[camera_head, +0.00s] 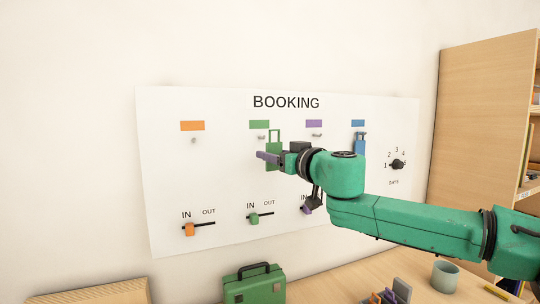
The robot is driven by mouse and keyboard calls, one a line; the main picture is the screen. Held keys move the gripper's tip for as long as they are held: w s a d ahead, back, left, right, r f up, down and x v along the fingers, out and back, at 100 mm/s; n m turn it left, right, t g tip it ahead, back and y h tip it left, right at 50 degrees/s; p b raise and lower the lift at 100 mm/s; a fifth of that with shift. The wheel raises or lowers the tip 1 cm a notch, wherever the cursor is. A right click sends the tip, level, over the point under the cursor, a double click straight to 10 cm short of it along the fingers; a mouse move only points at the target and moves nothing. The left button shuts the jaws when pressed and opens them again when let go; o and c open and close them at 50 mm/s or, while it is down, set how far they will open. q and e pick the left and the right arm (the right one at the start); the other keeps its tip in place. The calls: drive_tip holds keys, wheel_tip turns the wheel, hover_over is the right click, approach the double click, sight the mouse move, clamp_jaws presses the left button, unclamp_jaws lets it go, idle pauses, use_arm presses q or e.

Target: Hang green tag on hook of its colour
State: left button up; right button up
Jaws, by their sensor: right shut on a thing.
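The green tag (274,136) is upright in front of the white board, its frame-like top just right of and level with the green hook (260,138). That hook is under the green label (259,124). My right gripper (270,156) is shut on the tag's lower part and partly covers it. I cannot tell whether the tag touches the hook. My left gripper is not in view.
A blue tag (361,144) hangs under the blue label. The orange hook (194,140) and purple hook (316,135) are bare. Sliders and a dial (397,164) are on the board. A green case (254,288) and a cup (445,276) stand below.

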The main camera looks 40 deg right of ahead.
drive_tip(key=shift+r, duration=0.1)
use_arm(q)
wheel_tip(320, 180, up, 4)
drive_tip(key=p, duration=0.4)
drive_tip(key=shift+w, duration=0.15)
use_arm(e)
drive_tip(key=w+d, duration=0.2)
drive_tip(key=w, duration=0.4)
drive_tip(key=shift+w+f, duration=0.2)
drive_tip(key=shift+f, duration=0.25)
drive_tip(key=shift+d, duration=0.1)
